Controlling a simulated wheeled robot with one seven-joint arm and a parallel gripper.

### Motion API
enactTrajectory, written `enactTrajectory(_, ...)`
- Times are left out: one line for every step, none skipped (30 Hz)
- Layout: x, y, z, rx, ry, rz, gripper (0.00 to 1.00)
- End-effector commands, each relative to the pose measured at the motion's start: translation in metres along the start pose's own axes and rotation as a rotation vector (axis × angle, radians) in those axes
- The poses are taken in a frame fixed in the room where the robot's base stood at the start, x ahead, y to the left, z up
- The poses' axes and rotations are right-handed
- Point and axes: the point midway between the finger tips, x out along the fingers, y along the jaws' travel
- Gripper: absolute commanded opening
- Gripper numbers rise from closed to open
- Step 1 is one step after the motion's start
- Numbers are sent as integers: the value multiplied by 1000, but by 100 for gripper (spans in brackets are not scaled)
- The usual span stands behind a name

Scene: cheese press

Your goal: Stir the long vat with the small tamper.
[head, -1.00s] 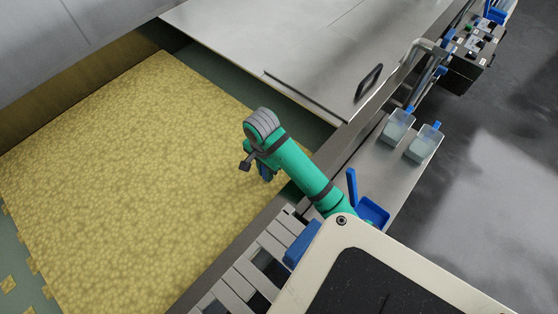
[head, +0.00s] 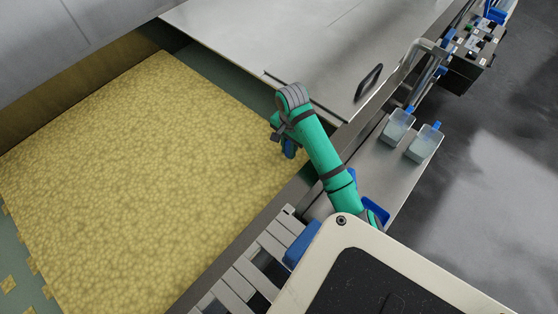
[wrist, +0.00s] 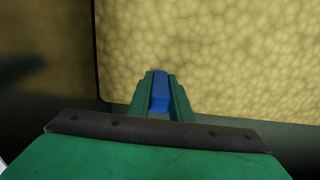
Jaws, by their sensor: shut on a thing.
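The long vat (head: 290,91) holds a wide yellow curd mass (head: 140,180) that fills most of the opening in the head view. My gripper (head: 287,148) is over the curd's right edge, near the vat's rim. In the wrist view my gripper (wrist: 159,92) is shut on a blue piece, the small tamper (wrist: 159,90), held between its green fingers. A bit of the blue tamper (head: 289,150) also shows below my wrist in the head view. Its lower end is hidden, so I cannot tell whether it touches the curd.
A steel cover (head: 300,40) with a black handle lies over the vat's far part. Two clear containers with blue parts (head: 423,143) stand on the side shelf (head: 385,165). A blue scoop-like item (head: 375,212) is partly behind my arm. A slatted rack (head: 245,265) is near front.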

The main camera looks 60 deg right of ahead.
Motion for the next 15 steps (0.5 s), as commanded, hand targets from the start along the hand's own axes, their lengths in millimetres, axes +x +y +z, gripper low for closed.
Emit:
enactTrajectory(0, -1, -6, 1, 1, 0, 0)
enactTrajectory(0, -1, -10, 1, 1, 0, 0)
enactTrajectory(0, -1, -14, 1, 1, 0, 0)
enactTrajectory(0, -1, -16, 0, 2, 0, 0)
enactTrajectory(-1, -1, -18, 0, 2, -1, 0)
enactTrajectory(-1, -1, -20, 0, 3, -1, 0)
enactTrajectory(-1, -1, -21, 0, 3, 0, 0)
enactTrajectory(-1, -1, -22, -2, 3, 0, 0)
enactTrajectory(-1, -2, -21, -3, 3, -1, 0)
enactTrajectory(-1, -2, -19, -5, 3, -1, 0)
enactTrajectory(-1, -3, -17, -6, 2, -1, 0)
enactTrajectory(0, -3, -13, -7, 1, -2, 0)
enactTrajectory(0, -4, -9, -8, -1, -1, 0)
enactTrajectory(1, -4, -4, -9, -2, -1, 0)
enactTrajectory(1, -4, 1, -10, -2, -2, 0)
